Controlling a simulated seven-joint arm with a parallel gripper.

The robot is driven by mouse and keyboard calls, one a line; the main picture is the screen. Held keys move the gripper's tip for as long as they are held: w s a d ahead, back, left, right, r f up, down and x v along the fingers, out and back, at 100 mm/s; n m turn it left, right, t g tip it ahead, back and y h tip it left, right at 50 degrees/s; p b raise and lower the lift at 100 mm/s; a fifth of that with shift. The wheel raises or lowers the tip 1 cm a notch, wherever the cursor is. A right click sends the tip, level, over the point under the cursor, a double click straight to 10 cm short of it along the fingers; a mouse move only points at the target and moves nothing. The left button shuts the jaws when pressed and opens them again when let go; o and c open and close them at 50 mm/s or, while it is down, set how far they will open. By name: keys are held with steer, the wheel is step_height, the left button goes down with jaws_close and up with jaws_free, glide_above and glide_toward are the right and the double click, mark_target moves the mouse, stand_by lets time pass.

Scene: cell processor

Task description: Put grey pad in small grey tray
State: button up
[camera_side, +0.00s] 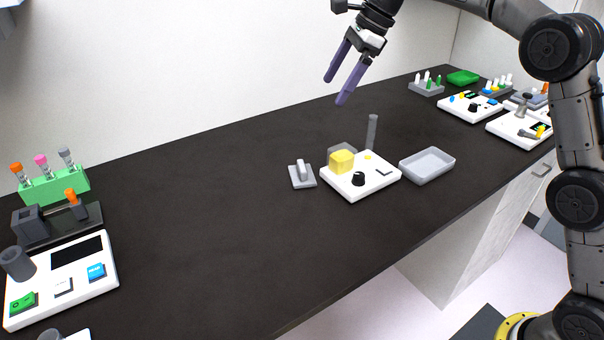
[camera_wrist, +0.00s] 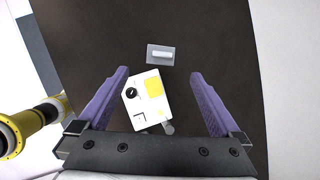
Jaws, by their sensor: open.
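The grey pad (camera_side: 302,176), a flat plate with a raised light handle on top, lies on the dark bench just left of a white device. In the wrist view the grey pad (camera_wrist: 152,60) lies ahead of the fingertips. The small grey tray (camera_side: 428,178) is shallow and looks empty. It stands on the bench to the right of the white device; I cannot make it out in the wrist view. My gripper (camera_side: 336,90) is open and empty, with purple fingers, high above the bench. It also shows in the wrist view (camera_wrist: 158,73).
The white device (camera_side: 350,190) with a yellow block (camera_side: 342,162), a black knob (camera_side: 359,179) and an upright grey post (camera_side: 372,131) stands between pad and tray. A green rack (camera_side: 55,188) and a white panel (camera_side: 62,280) are at left. More devices stand at far right.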

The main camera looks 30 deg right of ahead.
steer(key=g, duration=0.1)
glide_toward(303, 165)
steer(key=f, duration=0.2)
steer(key=a+f, duration=0.1)
steer(key=shift+w+m+g, duration=0.3)
steer(key=shift+w, duration=0.05)
steer(key=shift+x, duration=3.1)
steer(key=shift+r, duration=0.1)
steer(key=c, duration=1.4)
steer(key=shift+o, duration=0.2)
